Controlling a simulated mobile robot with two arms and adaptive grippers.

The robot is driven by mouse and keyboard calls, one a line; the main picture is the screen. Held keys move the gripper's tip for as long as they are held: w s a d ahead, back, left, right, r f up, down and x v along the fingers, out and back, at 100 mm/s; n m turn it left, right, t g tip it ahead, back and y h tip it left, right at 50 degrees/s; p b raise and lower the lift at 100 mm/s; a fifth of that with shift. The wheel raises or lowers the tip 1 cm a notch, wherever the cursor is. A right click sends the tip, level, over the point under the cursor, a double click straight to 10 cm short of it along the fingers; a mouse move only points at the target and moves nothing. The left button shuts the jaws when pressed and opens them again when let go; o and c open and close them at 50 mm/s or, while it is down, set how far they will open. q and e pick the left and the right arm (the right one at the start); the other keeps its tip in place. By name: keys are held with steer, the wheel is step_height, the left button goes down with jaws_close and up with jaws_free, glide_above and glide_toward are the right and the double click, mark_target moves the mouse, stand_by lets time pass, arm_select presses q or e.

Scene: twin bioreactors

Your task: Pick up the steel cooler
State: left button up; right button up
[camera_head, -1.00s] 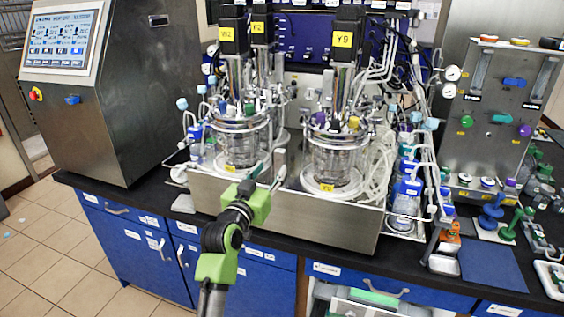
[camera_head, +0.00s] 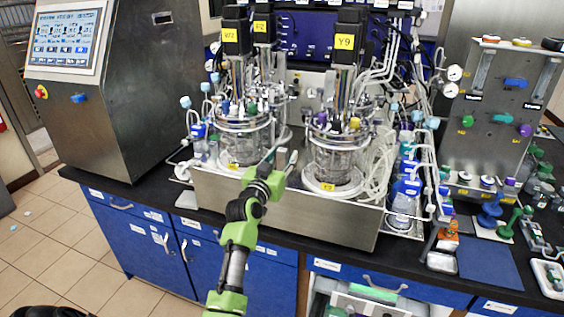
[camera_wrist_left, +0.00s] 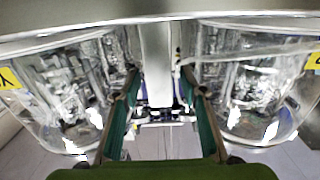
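My left gripper (camera_head: 281,160) reaches between the two glass bioreactor vessels, above the front of their steel tray. In the left wrist view its two green-padded fingers (camera_wrist_left: 165,98) stand apart and nothing is clamped between them. A pale, upright metal-looking piece (camera_wrist_left: 155,55) shows in the gap beyond the fingers, and I cannot tell whether it is the steel cooler. Tall steel cylinders stand above the left vessel (camera_head: 242,143) and the right vessel (camera_head: 338,160); which part is the cooler is not clear. My right gripper is not in view.
Both vessels stand close on either side of my left gripper. The steel tray (camera_head: 310,215) holds them on the black bench. Tubing (camera_head: 385,165) and blue-capped bottles (camera_head: 405,190) crowd the right side. A control cabinet (camera_head: 140,90) stands at the left.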

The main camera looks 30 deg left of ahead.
arm_select(q)
jaws_close()
steer(key=shift+r, duration=0.15)
